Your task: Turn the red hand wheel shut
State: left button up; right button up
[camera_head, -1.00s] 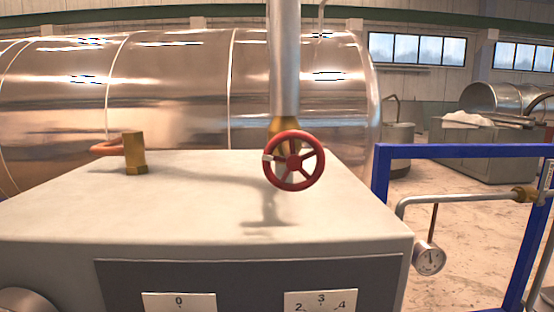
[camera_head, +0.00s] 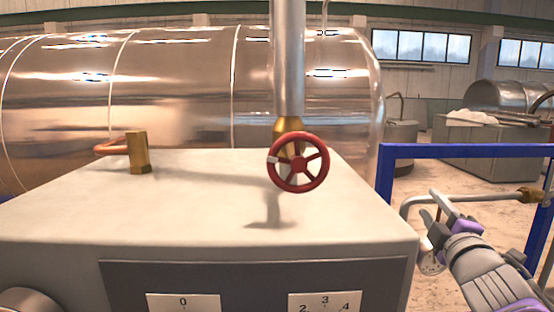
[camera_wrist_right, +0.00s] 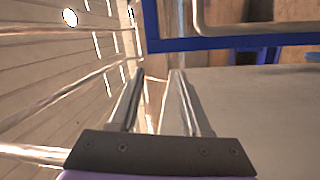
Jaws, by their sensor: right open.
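The red hand wheel (camera_head: 298,162) has spokes and one pale mark on its left rim. It faces me on a brass valve body (camera_head: 287,128) at the foot of a vertical metal pipe (camera_head: 289,60). My right gripper (camera_head: 434,216) is at the lower right of the head view, well to the right of the wheel and apart from it. In the right wrist view its two fingers (camera_wrist_right: 158,75) stand apart with nothing between them. The wheel cannot be made out in that view. My left gripper is not in view.
A grey cabinet (camera_head: 200,215) with numbered plates stands in front. A brass fitting with an orange handle (camera_head: 138,153) is on its top. A shiny tank (camera_head: 180,85) lies behind. A blue frame (camera_head: 460,151) and a bent pipe (camera_head: 415,203) are near my right gripper.

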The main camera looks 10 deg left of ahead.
jog(key=a+r+n+g+y, duration=0.7)
jog(key=a+r+n+y, duration=0.8)
jog(key=n, duration=0.8)
jog(key=n+g, duration=1.6)
send_near(277, 186)
jog(key=w+r, duration=0.3)
jog(key=w, duration=0.1)
jog(key=s+n+g+p, duration=0.1)
jog(key=s, duration=0.2)
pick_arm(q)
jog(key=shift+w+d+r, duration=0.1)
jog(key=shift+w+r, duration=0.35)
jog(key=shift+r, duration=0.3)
pick_arm(e)
jog(key=x, duration=1)
jog(key=shift+w+a+r, duration=0.1)
jog(key=shift+a+r, duration=0.1)
jog(key=shift+r, duration=0.2)
grip_shut()
